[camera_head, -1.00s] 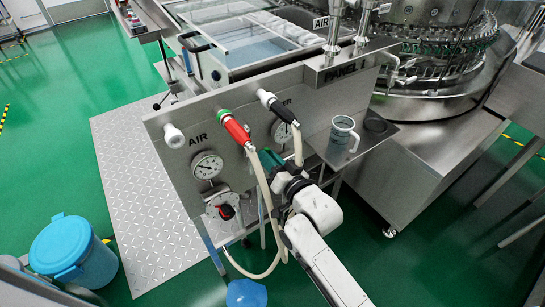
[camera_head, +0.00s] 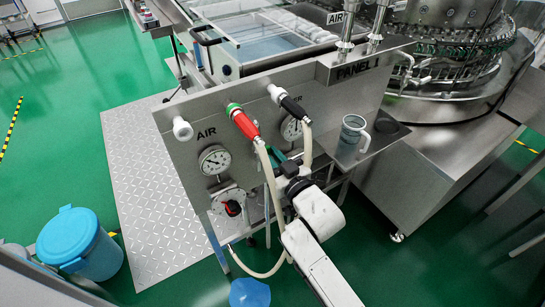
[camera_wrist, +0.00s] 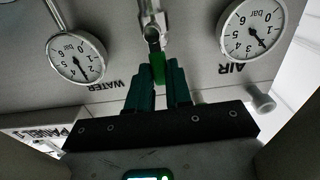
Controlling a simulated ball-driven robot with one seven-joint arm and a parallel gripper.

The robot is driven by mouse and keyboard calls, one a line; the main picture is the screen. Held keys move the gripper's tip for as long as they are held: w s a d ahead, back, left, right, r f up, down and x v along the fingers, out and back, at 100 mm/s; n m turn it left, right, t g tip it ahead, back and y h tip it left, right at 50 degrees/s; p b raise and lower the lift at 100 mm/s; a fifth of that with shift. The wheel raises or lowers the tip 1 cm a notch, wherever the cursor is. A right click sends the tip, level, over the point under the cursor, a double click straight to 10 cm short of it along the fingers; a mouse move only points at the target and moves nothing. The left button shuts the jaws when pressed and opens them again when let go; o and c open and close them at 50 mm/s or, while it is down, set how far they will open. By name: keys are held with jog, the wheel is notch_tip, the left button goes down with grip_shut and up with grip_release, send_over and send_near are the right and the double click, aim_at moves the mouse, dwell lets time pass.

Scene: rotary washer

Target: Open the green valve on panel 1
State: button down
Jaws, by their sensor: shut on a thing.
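Panel 1 (camera_head: 180,155) is a grey metal panel with its name on the top edge. The green valve handle (camera_wrist: 157,67) shows in the wrist view, below a metal fitting and between the two gauges. My gripper (camera_wrist: 158,88) has its teal fingers on both sides of the handle and is shut on it. In the head view my gripper (camera_head: 284,160) is at the panel's front, partly behind pale hoses. The valve is hidden there by the hoses and my arm, so its turn angle cannot be told from that view.
A red hose connector (camera_head: 244,124) and a black one (camera_head: 293,106) carry hoses hanging close to my gripper. The air gauge (camera_head: 214,160) is at left. A mug (camera_head: 352,133) stands on a side shelf. A blue bin (camera_head: 75,241) stands on open green floor.

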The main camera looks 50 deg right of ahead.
jog(key=shift+f, duration=0.15)
jog(key=c, duration=1)
grip_release()
jog(key=shift+c, duration=0.2)
jog(key=v, duration=1.1)
jog(key=shift+b, duration=0.4)
jog(key=shift+w, duration=0.1)
jog(key=s+a+f+g+y+p, duration=0.2)
jog(key=s+a+f+g+y, duration=0.15)
jog(key=f+g, duration=0.6)
jog(key=s+a+f+n+g, duration=0.1)
jog(key=s+a+g, duration=0.1)
jog(key=s, duration=0.3)
jog(key=s+a+f+n+g+y, duration=0.1)
jog(key=s+g, duration=0.4)
jog(key=s, duration=0.1)
jog(key=shift+s+a+n+p, duration=0.3)
jog(key=shift+a, duration=0.1)
